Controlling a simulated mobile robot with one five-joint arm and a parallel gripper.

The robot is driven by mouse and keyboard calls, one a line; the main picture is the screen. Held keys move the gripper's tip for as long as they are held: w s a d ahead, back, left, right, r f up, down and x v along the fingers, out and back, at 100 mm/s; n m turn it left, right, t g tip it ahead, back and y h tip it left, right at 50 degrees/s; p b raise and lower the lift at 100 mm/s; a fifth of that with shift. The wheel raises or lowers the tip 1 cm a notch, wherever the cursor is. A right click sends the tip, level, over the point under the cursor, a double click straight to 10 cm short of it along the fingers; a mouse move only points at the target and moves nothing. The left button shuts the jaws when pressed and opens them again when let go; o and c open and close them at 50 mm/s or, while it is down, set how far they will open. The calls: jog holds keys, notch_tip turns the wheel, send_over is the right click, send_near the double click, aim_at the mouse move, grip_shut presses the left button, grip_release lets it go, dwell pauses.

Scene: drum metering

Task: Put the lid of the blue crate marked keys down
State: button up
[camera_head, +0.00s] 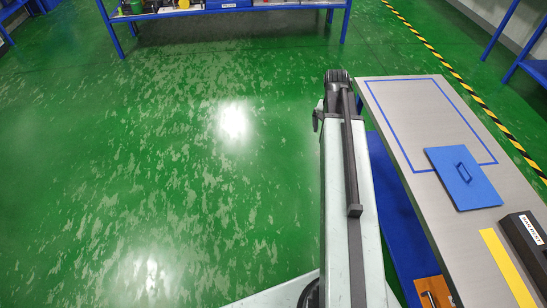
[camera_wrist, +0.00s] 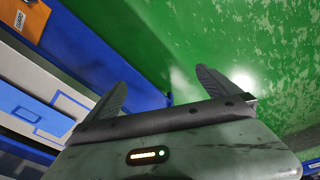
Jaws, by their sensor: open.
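A flat blue lid (camera_head: 480,190) with a small handle on top lies on the grey tabletop (camera_head: 400,92), overlapping the lower edge of a blue outlined rectangle. It also shows at the left of the wrist view (camera_wrist: 12,97). No blue crate marked keys can be made out in either view. My gripper (camera_wrist: 161,79) is open and empty, its two dark fingers apart over the green floor and the bench's blue side. In the head view my arm reaches forward along the bench's left side, apart from the lid.
A dark box (camera_head: 519,238) with a white label and a yellow strip (camera_head: 508,270) are on the near tabletop. An orange bin (camera_head: 433,291) sits lower, on the bench's blue lower shelf (camera_head: 398,215). A blue shelf rack (camera_head: 235,10) stands far back. The floor at left is clear.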

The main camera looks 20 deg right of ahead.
jog(key=s+a+n+y, duration=0.1)
jog(key=a+n, duration=0.7)
jog(key=a, duration=2.3)
jog(key=shift+s+f+n+g+y, duration=0.15)
jog(key=shift+s+n+g+y, duration=0.2)
jog(key=shift+s, duration=0.35)
